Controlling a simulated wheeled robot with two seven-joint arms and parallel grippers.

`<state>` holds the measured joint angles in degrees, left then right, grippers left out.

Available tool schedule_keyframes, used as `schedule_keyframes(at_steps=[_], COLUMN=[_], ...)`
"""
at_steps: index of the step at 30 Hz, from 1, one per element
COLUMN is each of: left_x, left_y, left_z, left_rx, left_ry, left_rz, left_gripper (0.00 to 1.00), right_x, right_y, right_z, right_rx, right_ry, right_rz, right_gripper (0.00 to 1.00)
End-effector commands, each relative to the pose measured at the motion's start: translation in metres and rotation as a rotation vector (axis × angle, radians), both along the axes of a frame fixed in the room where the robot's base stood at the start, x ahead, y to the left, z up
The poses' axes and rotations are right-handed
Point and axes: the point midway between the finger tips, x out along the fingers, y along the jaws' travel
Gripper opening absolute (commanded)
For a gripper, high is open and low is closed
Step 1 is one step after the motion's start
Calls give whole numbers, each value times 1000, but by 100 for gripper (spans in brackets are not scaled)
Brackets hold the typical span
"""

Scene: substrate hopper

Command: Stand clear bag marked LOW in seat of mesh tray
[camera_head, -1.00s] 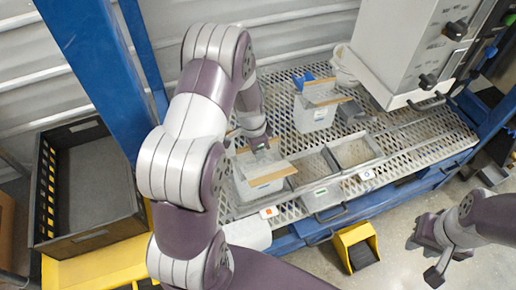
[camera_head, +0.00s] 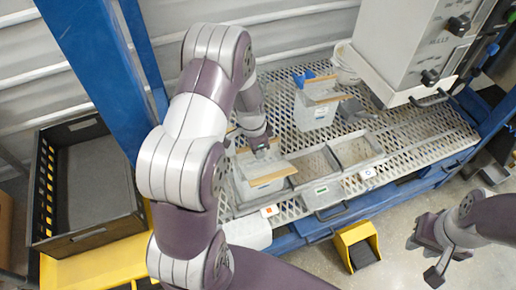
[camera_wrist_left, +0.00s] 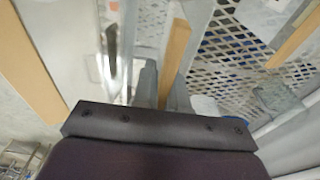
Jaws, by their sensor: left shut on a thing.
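A clear bag (camera_head: 262,188) with a tan strip along its top stands upright in the left seat of the mesh tray (camera_head: 407,122), by its look. My left gripper (camera_head: 262,150) is at the bag's top back edge and is shut on it. Tan strips also show in the left wrist view (camera_wrist_left: 176,58), close ahead of the gripper. A second clear bag (camera_head: 313,116) with a tan strip stands farther back on the mesh. I cannot read LOW on either bag. My right gripper (camera_head: 424,258) is open and empty, low at the right, away from the tray.
Two empty seats (camera_head: 354,150) lie to the right of the near bag. A grey hopper machine (camera_head: 415,50) overhangs the back right. A black crate (camera_head: 85,238) stands at the left, near a blue post (camera_head: 95,60). A yellow bin (camera_head: 345,236) is below the front edge.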

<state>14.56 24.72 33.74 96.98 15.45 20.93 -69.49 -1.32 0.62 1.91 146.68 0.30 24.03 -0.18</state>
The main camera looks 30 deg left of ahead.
Motion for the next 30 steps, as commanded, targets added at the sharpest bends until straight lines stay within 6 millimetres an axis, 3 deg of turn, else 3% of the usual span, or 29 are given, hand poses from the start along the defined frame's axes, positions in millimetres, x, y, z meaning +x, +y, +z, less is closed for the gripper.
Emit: schedule_keyframes(at_steps=[2, 3, 5, 13, 16, 24, 30], left_x=[0, 0, 0, 0, 0, -7, -11], left_y=[0, 0, 0, 0, 1, 6, 9], left_z=[0, 0, 0, 1, 10, 80, 117], left_rx=[0, 0, 0, 0, 1, 1, 0], left_ry=[0, 0, 0, 0, -4, -5, -3], left_rz=[0, 0, 0, 0, -1, 0, 0], left_gripper=[0, 22, 42, 42, 42, 42, 42], right_x=[0, 0, 0, 0, 0, 0, 0], right_y=[0, 0, 0, 0, 0, 0, 0], right_z=[0, 0, 0, 1, 3, 14, 17], right_rx=[0, 0, 0, 0, 0, 0, 0], right_ry=[0, 0, 0, 0, 0, 0, 0], right_rz=[0, 0, 0, 0, 0, 0, 0], right_gripper=[30, 30, 30, 30, 30, 30, 30])
